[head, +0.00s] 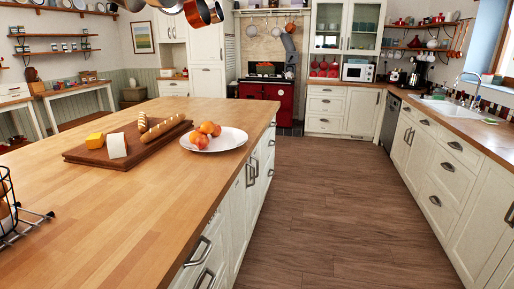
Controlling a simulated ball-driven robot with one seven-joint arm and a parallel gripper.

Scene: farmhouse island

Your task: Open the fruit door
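A white plate (230,139) of orange-red fruit (207,129) stands on the wooden island top (150,190), near its right edge. Below that edge, the island's cream side has cabinet fronts (237,200) seen at a steep angle, with dark metal handles (251,175). The fronts there look shut. No label shows which one is the fruit door. Nearer me, more fronts carry horizontal handles (199,251). My gripper is not in view.
A board (90,155) with bread and cheese lies on the island, with a wire rack (22,224) at the near left. A wide wooden floor aisle (330,210) is clear between the island and the right counter (455,115). A red stove (270,95) stands at the back.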

